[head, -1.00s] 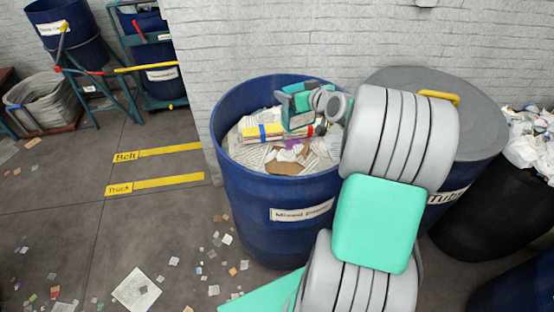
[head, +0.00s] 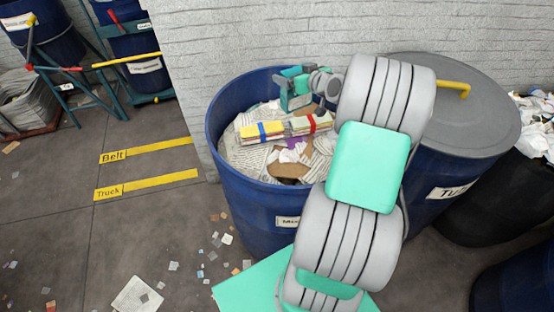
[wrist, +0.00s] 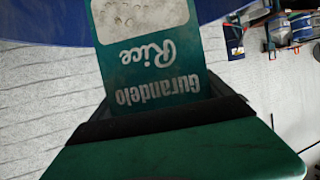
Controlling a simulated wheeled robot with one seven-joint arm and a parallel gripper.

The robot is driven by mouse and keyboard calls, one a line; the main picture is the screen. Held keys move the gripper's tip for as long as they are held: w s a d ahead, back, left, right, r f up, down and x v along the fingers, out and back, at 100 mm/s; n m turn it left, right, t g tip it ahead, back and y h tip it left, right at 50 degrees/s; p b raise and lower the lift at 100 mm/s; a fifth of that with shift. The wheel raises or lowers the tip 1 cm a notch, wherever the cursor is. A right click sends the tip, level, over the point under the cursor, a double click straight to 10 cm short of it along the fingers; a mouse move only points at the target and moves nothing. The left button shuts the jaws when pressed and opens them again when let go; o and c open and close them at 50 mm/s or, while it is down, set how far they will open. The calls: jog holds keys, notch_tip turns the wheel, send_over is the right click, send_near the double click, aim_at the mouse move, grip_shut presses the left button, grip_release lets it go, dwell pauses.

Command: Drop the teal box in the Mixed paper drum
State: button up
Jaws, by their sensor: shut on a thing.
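The teal box (wrist: 150,75), printed "Gurandelo Rice" with a pale panel, fills the upper middle of the wrist view. My gripper (wrist: 165,112) is shut on it, with dark pads against the box. In the head view my gripper (head: 297,88) appears over the far right part of the Mixed paper drum's opening. The box is hard to tell from my teal gripper parts there. The blue Mixed paper drum (head: 245,205) is open, and my arm hides its right side and part of its label. Height above the paper is unclear.
Paper, cardboard and a banded bundle (head: 285,128) lie inside the drum. A grey-lidded drum (head: 465,105) with a yellow handle stands close at right, beside a black bin of white paper (head: 530,115). A brick wall (head: 300,30) is behind. Scraps litter the floor.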

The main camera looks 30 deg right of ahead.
jog(key=shift+f, duration=1.5)
jog(key=o, duration=1.5)
jog(key=shift+c, duration=0.2)
jog(key=b+v, duration=0.2)
jog(key=v, duration=0.5)
jog(key=shift+s+r+b, duration=0.2)
jog(key=shift+s+b, duration=0.1)
jog(key=shift+s, duration=0.05)
